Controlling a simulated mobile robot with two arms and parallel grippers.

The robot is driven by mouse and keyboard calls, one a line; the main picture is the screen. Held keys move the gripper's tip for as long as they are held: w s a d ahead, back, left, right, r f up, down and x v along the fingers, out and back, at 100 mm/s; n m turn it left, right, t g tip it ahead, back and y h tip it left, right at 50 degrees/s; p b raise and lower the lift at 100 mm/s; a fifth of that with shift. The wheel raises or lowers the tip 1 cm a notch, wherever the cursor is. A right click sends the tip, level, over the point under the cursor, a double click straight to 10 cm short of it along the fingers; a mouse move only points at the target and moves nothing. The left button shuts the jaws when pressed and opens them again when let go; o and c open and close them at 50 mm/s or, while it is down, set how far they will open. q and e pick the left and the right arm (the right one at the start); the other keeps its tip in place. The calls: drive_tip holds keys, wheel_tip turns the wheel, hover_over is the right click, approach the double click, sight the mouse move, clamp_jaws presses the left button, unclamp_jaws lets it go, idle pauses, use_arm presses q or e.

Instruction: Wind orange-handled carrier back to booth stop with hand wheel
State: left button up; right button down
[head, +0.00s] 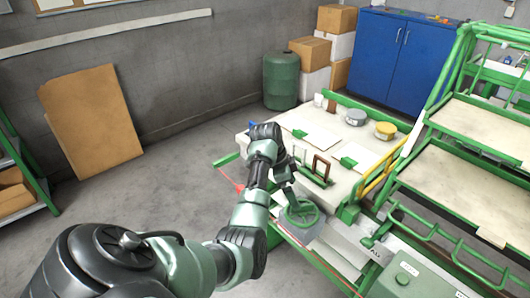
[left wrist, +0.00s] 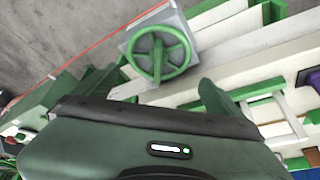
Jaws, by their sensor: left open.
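The green hand wheel (head: 301,213) sits on a grey box at the near end of the bench. In the left wrist view the spoked wheel (left wrist: 158,40) shows just beyond my fingers. My left gripper (head: 287,185) is above and beside the wheel, pointing down; its fingers look apart with nothing between them. In the left wrist view the gripper (left wrist: 168,88) spans the near side of the wheel, and contact cannot be told. A brown-orange upright loop (head: 321,168), possibly the carrier's handle, stands behind the gripper beside a green frame. My right gripper is not in view.
The pale bench (head: 260,145) carries a yellow tub (head: 385,130) and a grey tub (head: 356,117). A green rack (head: 470,125) stands at right, and a grey-green box (head: 415,275) is at the lower right. The floor left of the bench is clear.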

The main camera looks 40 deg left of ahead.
use_arm(q)
drive_tip(key=s+d+f+n+y, duration=0.1)
drive_tip(key=s+d+f, duration=0.2)
drive_tip(key=s+f, duration=0.4)
drive_tip(key=s+d+f+n+g+y+p, duration=0.1)
drive_tip(key=s+d+f+n, duration=0.1)
drive_tip(key=s+f, duration=0.5)
drive_tip(key=s+d+f+n+y+p, duration=0.1)
drive_tip(key=s+d+f, duration=0.3)
drive_tip(key=f, duration=1.2)
drive_tip(key=shift+s+f+n+g+y, duration=0.3)
drive_tip(key=shift+s+f+g, duration=0.1)
drive_tip(key=shift+s, duration=1.4)
